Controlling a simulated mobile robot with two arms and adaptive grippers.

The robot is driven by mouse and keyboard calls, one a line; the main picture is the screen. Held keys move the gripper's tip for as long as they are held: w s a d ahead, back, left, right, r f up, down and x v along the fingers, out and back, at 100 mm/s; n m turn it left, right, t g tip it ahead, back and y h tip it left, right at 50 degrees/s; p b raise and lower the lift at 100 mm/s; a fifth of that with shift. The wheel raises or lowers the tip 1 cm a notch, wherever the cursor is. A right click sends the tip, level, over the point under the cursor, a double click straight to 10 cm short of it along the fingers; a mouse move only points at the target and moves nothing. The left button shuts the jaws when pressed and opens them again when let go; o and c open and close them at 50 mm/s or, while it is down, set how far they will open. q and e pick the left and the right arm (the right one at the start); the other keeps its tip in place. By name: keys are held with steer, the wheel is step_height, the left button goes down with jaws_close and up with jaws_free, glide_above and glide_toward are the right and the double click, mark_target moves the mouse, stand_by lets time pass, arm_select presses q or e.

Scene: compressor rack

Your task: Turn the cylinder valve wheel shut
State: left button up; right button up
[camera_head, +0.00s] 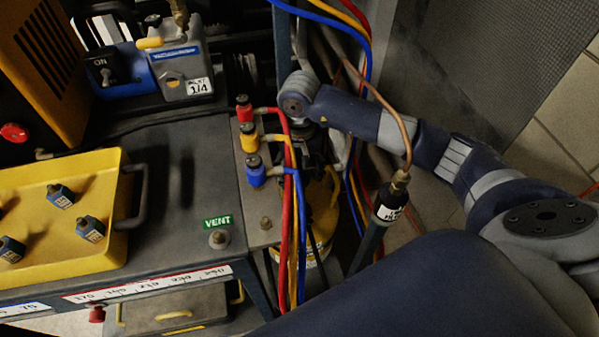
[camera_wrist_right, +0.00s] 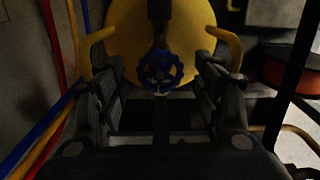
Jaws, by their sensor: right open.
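The blue valve wheel (camera_wrist_right: 160,72) shows in the right wrist view, in front of the yellow cylinder (camera_wrist_right: 122,38). My right gripper (camera_wrist_right: 158,82) is open, with one dark finger on each side of the wheel. The wheel appears centred between the fingers; I cannot tell how deep between them it lies, and no finger visibly touches it. In the head view, the yellow cylinder (camera_head: 322,215) stands low beside the bench, partly hidden by hoses and my right arm. The wheel cannot be made out there. My left gripper is not in view.
Red, yellow and blue hoses (camera_head: 290,190) hang from the bench side close to my right gripper. A dark cylinder-like tool with a copper tube (camera_head: 388,205) stands near my right forearm. The bench top (camera_head: 180,190) carries a yellow tray (camera_head: 60,255) and a blue-grey pump (camera_head: 170,75).

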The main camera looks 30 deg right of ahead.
steer(key=shift+f, duration=0.2)
steer(key=shift+c, duration=0.2)
steer(key=c, duration=1)
